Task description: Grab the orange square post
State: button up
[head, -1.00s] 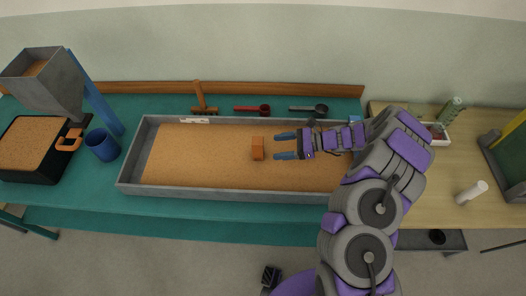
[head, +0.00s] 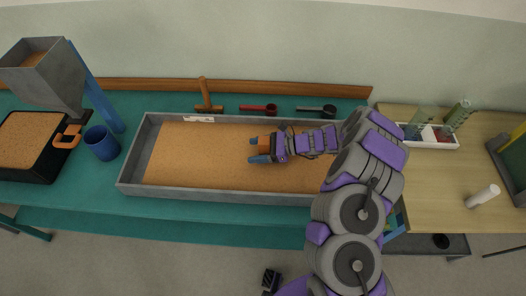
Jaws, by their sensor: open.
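The orange square post (head: 264,145) stands on the sand inside the grey-walled flume tray (head: 160,190), near its middle. My gripper (head: 258,150) reaches in from the right, with its two blue fingers spread, one on the far side and one on the near side of the post. The post shows between the fingers and is partly covered by them. I cannot tell whether the fingers touch it.
A wooden rake (head: 207,96), a red scoop (head: 259,109) and a dark scoop (head: 318,111) lie behind the tray. A blue cup (head: 101,143) stands left, near the hopper (head: 45,75). A white bin (head: 432,140) is at right. The tray's left sand is clear.

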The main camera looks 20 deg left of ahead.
jog(key=shift+c, duration=0.4)
jog(key=v, duration=0.2)
jog(key=shift+s+d, duration=0.2)
jog(key=shift+d, duration=0.25)
jog(key=c, duration=0.6)
jog(key=shift+c, duration=0.8)
jog(key=shift+a+f, duration=0.15)
jog(key=shift+a, duration=0.6)
jog(key=c, duration=0.3)
jog(key=shift+c, duration=0.2)
